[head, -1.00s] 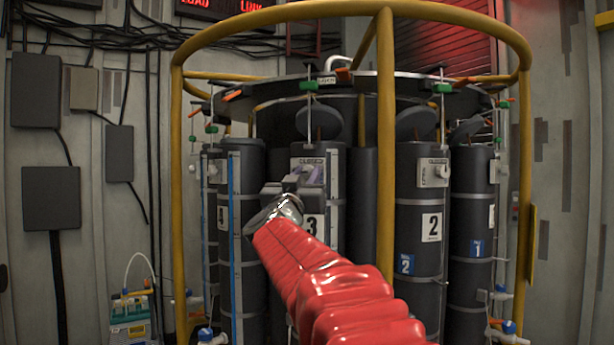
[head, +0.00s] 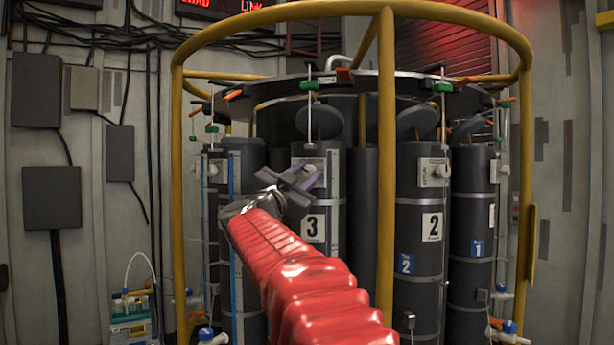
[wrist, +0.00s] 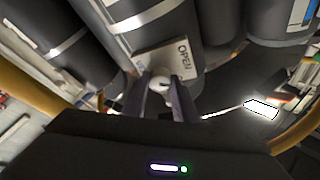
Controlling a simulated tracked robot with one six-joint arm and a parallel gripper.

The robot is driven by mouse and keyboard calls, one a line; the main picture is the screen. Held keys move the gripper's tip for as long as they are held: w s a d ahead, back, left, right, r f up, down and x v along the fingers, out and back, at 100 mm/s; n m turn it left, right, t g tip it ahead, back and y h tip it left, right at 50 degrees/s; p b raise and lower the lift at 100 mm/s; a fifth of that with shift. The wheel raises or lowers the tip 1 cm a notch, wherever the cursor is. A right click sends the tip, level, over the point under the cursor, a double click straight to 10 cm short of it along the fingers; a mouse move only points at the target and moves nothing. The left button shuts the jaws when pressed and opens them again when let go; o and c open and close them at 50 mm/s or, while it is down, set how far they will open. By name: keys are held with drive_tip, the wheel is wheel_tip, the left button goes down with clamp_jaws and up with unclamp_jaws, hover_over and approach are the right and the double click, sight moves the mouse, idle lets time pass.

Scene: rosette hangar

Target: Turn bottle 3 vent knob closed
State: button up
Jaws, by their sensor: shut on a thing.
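Bottle 3 (head: 311,255) is a dark cylinder with a white "3" label, standing behind the yellow cage bars. Its vent knob (wrist: 159,84) is a small pale round knob on a light plate (wrist: 179,60) marked "OPEN" near the bottle's top; the knob also shows in the head view (head: 311,172). My gripper (head: 316,177) reaches in from below left, tilted, with its fingers at the knob. In the wrist view the two fingers (wrist: 170,98) stand on either side of the knob and are shut on it. The knob's pointer is too small to read.
A yellow cage post (head: 386,150) stands just right of bottle 3, close to my arm. Bottle 2 (head: 420,278) and bottle 1 (head: 470,270) stand to the right. A dark round disc (head: 320,121) hangs above the knob, with a green-handled valve (head: 309,85) over it.

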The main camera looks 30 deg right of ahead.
drive_tip(key=m+g, duration=0.2)
drive_tip(key=m, duration=0.2)
drive_tip(key=m+g, duration=0.1)
drive_tip(key=m, duration=0.3)
drive_tip(key=shift+g, duration=0.4)
drive_tip(key=m+g+y, duration=0.1)
drive_tip(key=m, duration=0.3)
drive_tip(key=shift+w, duration=0.1)
drive_tip(key=shift+m+y, duration=0.4)
drive_tip(key=shift+m, duration=0.5)
drive_tip(key=o, duration=1.1)
drive_tip(key=shift+c, duration=0.2)
drive_tip(key=shift+r, duration=0.1)
drive_tip(key=shift+a, duration=0.1)
